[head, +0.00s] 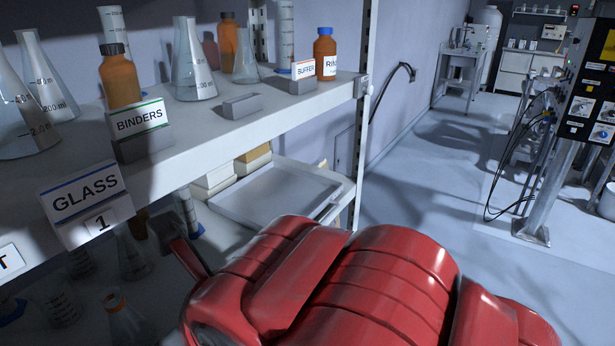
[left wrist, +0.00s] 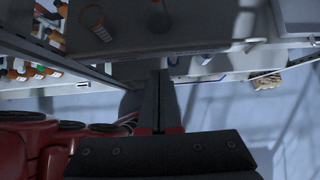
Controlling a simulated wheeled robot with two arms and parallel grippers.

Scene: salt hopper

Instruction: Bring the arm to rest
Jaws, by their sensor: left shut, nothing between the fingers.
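My left gripper (left wrist: 160,76) shows in the left wrist view with its two dark fingers together and nothing between them. In the head view a dark, red-edged part of it (head: 163,222) shows just below the front edge of the upper shelf, near the lower shelf. My red arm fills the bottom middle of the head view and hides part of the lower shelf and the floor. It also shows at the lower left of the left wrist view. My right gripper is in neither view.
The upper shelf (head: 215,120) holds glass flasks, orange bottles and label holders, including a BINDERS label (head: 140,118). A GLASS sign (head: 86,193) hangs at its front edge. An empty grey tray (head: 325,205) lies on the lower shelf. Open floor (head: 420,190) lies to the right.

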